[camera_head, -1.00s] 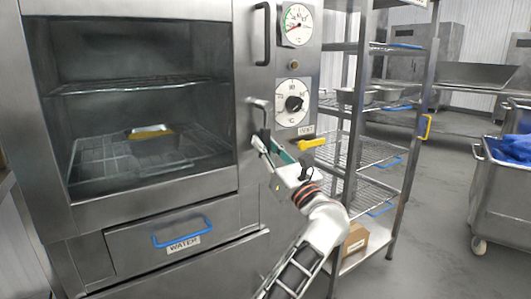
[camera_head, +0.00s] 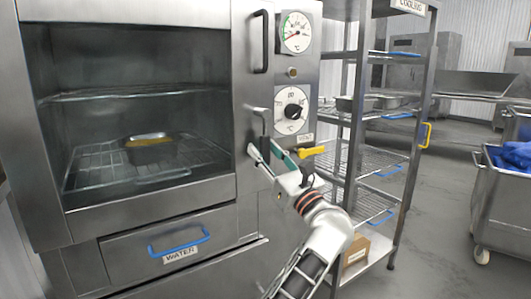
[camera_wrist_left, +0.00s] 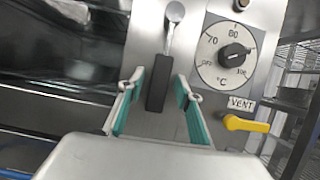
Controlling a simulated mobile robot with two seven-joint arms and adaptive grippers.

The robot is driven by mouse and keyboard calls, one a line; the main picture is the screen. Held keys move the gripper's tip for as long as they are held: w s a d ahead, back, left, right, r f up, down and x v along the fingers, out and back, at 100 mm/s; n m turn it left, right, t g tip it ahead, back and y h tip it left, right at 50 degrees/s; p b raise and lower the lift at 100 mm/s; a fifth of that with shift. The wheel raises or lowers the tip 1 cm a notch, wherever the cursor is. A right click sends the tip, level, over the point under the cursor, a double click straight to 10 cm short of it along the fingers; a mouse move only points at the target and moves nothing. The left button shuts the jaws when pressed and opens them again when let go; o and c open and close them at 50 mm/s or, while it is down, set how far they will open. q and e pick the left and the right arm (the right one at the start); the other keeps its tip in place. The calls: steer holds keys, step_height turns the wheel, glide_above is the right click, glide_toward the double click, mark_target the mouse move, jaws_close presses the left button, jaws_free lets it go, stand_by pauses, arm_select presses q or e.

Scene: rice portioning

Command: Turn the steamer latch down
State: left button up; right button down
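The steamer latch (camera_head: 265,121) is a metal lever with a black grip on the steamer's right front edge. In the left wrist view the black grip (camera_wrist_left: 158,84) points down from its metal pivot and stands between my fingers. My left gripper (camera_head: 270,155) is at the latch, below the dials. Its teal-lined fingers (camera_wrist_left: 160,90) are open on either side of the grip, with a visible gap on both sides. The steamer (camera_head: 130,215) has its door shut, with a metal pan (camera_head: 152,153) of yellow food seen through the window. My right gripper is not in view.
A yellow vent lever (camera_head: 312,151) sits just right of my gripper, under the temperature dial (camera_head: 291,109). A fixed door handle (camera_head: 262,42) is above the latch. A cooling rack (camera_head: 405,150) stands close on the right, and a metal cart (camera_head: 495,205) beyond it.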

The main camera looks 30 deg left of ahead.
arm_select(q)
steer(key=v, duration=1.2)
